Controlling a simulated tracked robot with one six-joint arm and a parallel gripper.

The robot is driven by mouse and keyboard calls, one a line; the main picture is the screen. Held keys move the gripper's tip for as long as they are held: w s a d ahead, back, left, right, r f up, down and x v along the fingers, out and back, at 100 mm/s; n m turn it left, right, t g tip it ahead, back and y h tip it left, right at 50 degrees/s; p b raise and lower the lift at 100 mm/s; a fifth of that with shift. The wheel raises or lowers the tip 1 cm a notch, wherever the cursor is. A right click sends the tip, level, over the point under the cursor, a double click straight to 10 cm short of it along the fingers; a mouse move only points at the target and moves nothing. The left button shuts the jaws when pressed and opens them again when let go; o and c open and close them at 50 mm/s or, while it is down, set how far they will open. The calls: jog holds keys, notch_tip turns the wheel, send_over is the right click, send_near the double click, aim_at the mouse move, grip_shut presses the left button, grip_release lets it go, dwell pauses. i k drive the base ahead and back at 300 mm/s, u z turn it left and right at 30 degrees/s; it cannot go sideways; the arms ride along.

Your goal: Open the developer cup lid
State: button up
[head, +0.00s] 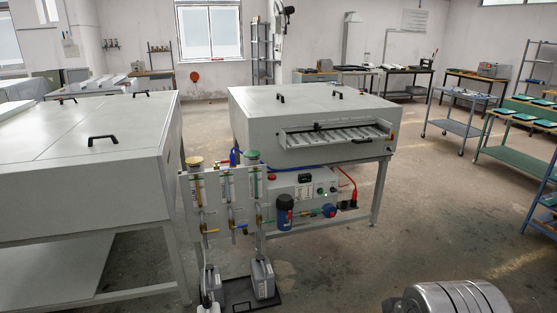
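Two small cups stand at the top of the light panel in front of the grey processor. The left cup has a yellowish-tan lid (195,160). The right cup has a green lid (252,155). Both lids appear to lie on their cups, but they are too small to tell for sure whether they are shut. I cannot read which one is the developer cup. My gripper is not in view.
The panel (228,200) carries thin tubes and valves. Grey canisters (262,279) stand below it on a black tray (240,291). A large grey cabinet (75,170) is close on the left, and the processor (270,112) is behind. The floor at the right is open.

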aim_at(249, 154)
jog(key=z, duration=0.45)
jog(key=i, duration=3.1)
jog(key=u, duration=1.35)
